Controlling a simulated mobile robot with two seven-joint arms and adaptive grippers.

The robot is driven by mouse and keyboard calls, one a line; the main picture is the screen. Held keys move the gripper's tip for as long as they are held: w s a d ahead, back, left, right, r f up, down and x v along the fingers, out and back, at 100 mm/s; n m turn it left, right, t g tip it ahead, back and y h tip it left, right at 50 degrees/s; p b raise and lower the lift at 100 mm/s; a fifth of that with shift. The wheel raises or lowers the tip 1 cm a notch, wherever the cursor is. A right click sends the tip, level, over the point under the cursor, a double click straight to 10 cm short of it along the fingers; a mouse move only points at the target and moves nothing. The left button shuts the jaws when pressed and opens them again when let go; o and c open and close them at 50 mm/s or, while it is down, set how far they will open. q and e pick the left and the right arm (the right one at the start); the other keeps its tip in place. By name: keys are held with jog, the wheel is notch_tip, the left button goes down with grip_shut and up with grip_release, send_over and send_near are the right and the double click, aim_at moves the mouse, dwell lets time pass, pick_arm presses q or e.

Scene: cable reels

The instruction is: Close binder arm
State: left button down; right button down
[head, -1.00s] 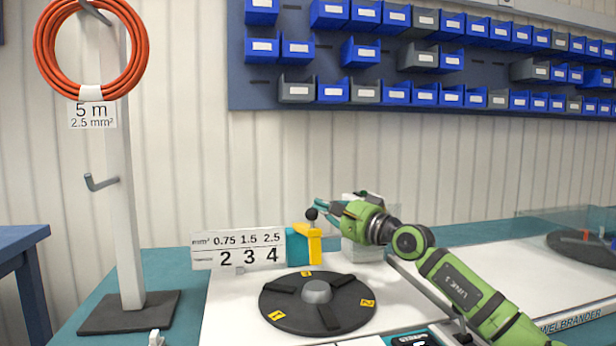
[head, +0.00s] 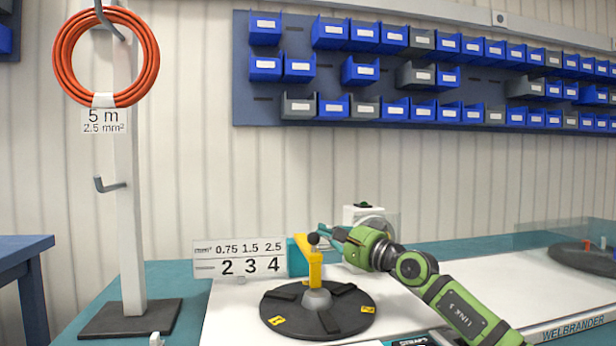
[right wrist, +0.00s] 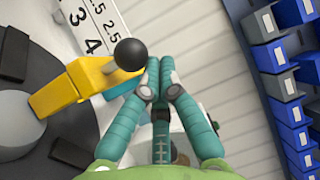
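The binder arm (head: 315,270) is yellow with a black ball knob (head: 313,238). In the head view it stands in front of a teal block (head: 295,262), its lower end at the hub of the dark turntable (head: 345,314). In the right wrist view the yellow arm (right wrist: 70,92) lies to the left, with its knob (right wrist: 130,54) just left of my fingertips. My right gripper (head: 330,233) has its teal fingers together, with nothing seen between them (right wrist: 158,78). It is beside the knob; I cannot tell whether they touch. My left gripper is not in view.
A sign (head: 240,259) reading 2 3 4 stands left of the binder arm. A white device (head: 362,222) is behind my right gripper. An orange cable coil (head: 70,60) hangs on a white post (head: 132,230) at left. Blue and grey bins line the wall.

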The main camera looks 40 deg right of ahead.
jog(key=shift+w+a+f, duration=0.1)
jog(key=shift+a+f, duration=0.15)
jog(key=shift+f, duration=0.35)
jog(key=s+d, duration=0.1)
jog(key=s, duration=1.1)
jog(key=shift+d+f, duration=0.2)
jog(key=shift+f, duration=0.05)
